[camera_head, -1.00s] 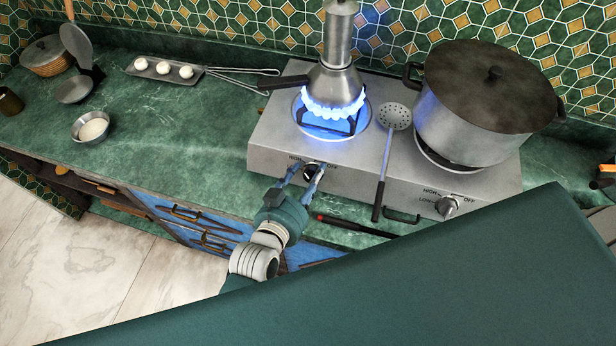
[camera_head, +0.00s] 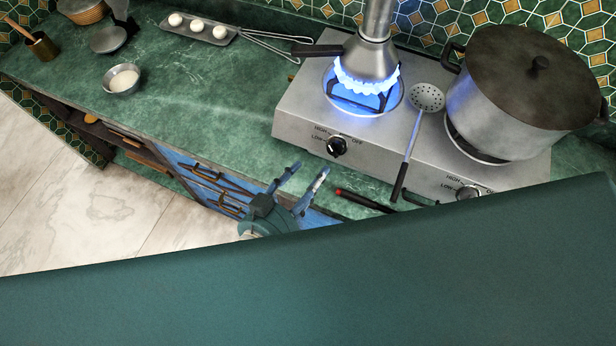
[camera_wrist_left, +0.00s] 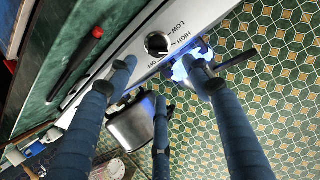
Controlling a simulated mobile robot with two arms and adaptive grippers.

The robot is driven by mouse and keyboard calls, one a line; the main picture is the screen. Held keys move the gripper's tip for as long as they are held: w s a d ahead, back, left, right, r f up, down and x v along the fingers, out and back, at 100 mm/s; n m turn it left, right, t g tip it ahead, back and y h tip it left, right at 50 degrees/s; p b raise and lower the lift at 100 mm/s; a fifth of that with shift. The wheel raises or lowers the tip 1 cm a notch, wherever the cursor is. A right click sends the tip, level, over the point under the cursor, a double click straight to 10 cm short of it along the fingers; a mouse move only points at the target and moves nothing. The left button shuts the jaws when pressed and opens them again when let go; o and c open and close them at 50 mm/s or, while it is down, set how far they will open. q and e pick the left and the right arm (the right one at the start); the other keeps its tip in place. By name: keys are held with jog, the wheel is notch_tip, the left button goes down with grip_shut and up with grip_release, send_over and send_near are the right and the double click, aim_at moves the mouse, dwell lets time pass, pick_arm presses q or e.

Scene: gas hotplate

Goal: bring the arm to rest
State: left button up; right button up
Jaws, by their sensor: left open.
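My left gripper (camera_head: 306,178) is open and empty, in front of the hotplate's front edge and apart from the left knob (camera_head: 337,146). In the left wrist view its blue fingers (camera_wrist_left: 162,75) are spread, with the same knob (camera_wrist_left: 157,43) beyond them. The hotplate (camera_head: 300,118) is silver. Its left burner is lit with a blue flame (camera_head: 352,98) under a metal pot with a dark handle (camera_head: 372,60). My right gripper is in neither view.
A large lidded pot (camera_head: 500,108) stands on the right burner. A skimmer (camera_head: 412,140) leans across the hotplate between the burners. A dark red-tipped tool (camera_head: 362,200) lies on the counter near the gripper. A small bowl (camera_head: 122,80) and a tray (camera_head: 232,38) stand left; the counter between is clear.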

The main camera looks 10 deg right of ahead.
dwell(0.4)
pick_arm(q)
jog(key=s+a+f+n+g+y, duration=0.1)
jog(key=a+f+n+g+y, duration=0.15)
jog(key=a, duration=0.45)
jog(key=a+f+n+g+y, duration=0.1)
jog(key=a+f+n+y, duration=0.15)
jog(key=a, duration=0.55)
jog(key=s+a+f+n+g+y, duration=0.1)
jog(key=s+a+n+g+y, duration=0.25)
jog(key=s+a, duration=0.7)
notch_tip(320, 180, down, 28)
jog(key=g+b, duration=0.1)
jog(key=b, duration=0.3)
jog(key=s+a+f+b, duration=0.2)
jog(key=s+f, duration=0.6)
jog(key=f, duration=0.3)
jog(key=s+a+f+m+g+b, duration=0.1)
jog(key=s+a+f+b, duration=0.1)
jog(key=s+f, duration=0.7)
notch_tip(320, 180, down, 3)
jog(key=shift+r+g+y, duration=0.15)
jog(key=shift+g+y, duration=0.15)
jog(key=shift+y, duration=0.05)
